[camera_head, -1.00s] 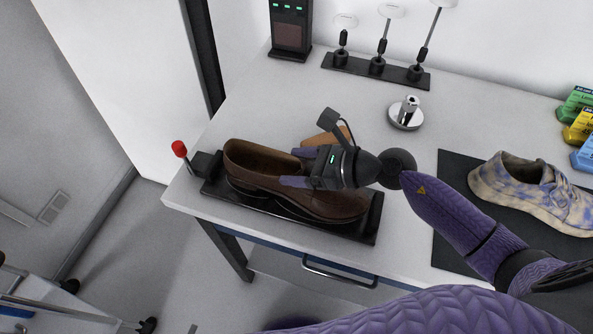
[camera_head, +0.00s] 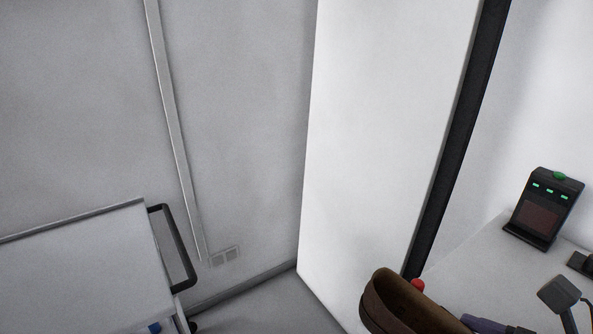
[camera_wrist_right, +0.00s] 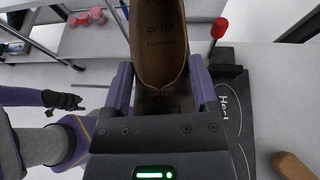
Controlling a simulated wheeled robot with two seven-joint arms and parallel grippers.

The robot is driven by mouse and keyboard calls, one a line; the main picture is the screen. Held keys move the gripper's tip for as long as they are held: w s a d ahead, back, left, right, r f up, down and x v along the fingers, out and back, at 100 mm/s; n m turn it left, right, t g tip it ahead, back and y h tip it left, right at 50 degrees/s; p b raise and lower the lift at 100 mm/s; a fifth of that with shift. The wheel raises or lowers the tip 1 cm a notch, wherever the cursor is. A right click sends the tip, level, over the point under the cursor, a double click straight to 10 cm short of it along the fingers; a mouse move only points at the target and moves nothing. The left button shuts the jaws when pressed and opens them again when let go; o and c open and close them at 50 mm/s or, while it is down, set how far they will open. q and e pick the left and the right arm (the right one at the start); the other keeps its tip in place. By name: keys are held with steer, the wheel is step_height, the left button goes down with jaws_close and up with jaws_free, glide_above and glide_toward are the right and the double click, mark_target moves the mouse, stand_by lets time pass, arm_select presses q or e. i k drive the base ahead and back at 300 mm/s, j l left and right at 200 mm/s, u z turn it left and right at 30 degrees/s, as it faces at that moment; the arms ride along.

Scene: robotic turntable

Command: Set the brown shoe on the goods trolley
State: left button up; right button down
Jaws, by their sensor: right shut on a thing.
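The brown shoe (camera_head: 392,312) shows at the bottom edge of the head view, its heel end raised and the rest cut off. My right gripper (camera_wrist_right: 160,82) is shut on it, with a purple finger on each side; the shoe's brown insole (camera_wrist_right: 160,45) points away in the wrist view. The goods trolley (camera_head: 75,270) stands at lower left in the head view, with a flat pale top and a dark handle (camera_head: 178,245), well apart from the shoe. My left gripper (camera_wrist_right: 62,100) seems to show at the left of the wrist view; its jaws are unclear.
The white table (camera_head: 485,265) is at lower right, with a black device (camera_head: 543,208) with green lights. A red knob (camera_head: 417,286) is close behind the shoe. A white panel (camera_head: 385,140) stands between table and trolley. Floor (camera_head: 250,308) is open between them.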

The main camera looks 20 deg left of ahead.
mark_target(46, 302)
steer(key=j+u, duration=0.15)
steer(key=j, duration=0.3)
steer(key=j+u, duration=0.2)
steer(key=j, duration=0.2)
steer(key=i+j+u, duration=0.15)
steer(key=j, duration=0.25)
steer(key=j+u, duration=0.15)
steer(key=j, duration=0.3)
steer(key=i+j+u, duration=0.2)
steer(key=j, duration=0.15)
steer(key=i+j+u, duration=0.15)
steer(key=j, duration=0.25)
